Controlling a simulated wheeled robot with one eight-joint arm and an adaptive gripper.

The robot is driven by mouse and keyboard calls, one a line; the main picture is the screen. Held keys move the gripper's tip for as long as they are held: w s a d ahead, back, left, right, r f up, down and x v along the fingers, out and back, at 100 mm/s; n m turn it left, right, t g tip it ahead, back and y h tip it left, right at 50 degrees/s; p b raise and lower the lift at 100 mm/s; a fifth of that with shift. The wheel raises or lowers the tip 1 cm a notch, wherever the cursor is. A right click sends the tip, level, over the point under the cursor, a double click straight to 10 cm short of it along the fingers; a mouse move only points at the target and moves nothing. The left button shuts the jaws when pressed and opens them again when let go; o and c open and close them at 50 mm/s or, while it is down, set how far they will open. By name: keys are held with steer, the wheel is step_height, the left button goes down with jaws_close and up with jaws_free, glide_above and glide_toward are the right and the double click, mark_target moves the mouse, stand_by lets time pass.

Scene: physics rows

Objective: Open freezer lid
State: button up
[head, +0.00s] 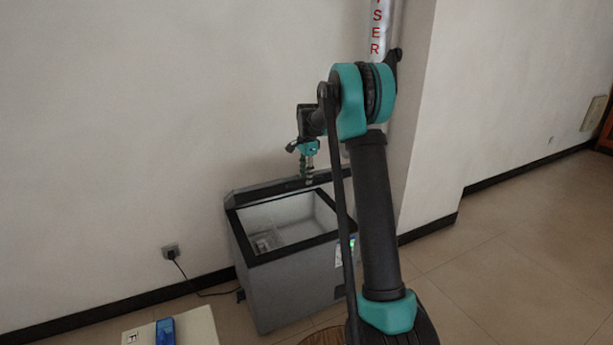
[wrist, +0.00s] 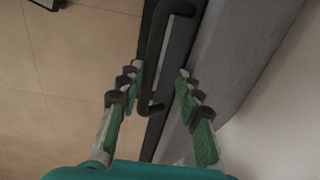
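The grey chest freezer (head: 290,285) stands against the wall in the head view. Its top is uncovered and its pale inside shows. The freezer lid (head: 250,195) is raised at the back edge, seen as a low grey and dark strip. My gripper (head: 307,178) points down at the lid's upper edge. In the wrist view my gripper (wrist: 158,78) is open, with its two green-padded fingers apart. A black handle (wrist: 152,100) on the lid's dark edge lies between the fingers. I see a gap on each side of it. The grey lid panel (wrist: 235,55) runs along the right.
A wall socket (head: 170,251) with a plugged-in cord is left of the freezer. A pale surface with a blue object (head: 166,330) is at the bottom left. A wall corner and pipe (head: 378,30) stand behind my arm. The tiled floor at right is clear.

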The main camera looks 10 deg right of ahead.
steer(key=w+a+r, duration=0.1)
steer(key=w+r, duration=0.3)
steer(key=r, duration=0.5)
steer(key=w+a+r, duration=0.1)
steer(key=w+r, duration=0.3)
steer(key=r, duration=0.5)
steer(key=shift+a, duration=0.3)
stand_by(1.3)
stand_by(0.3)
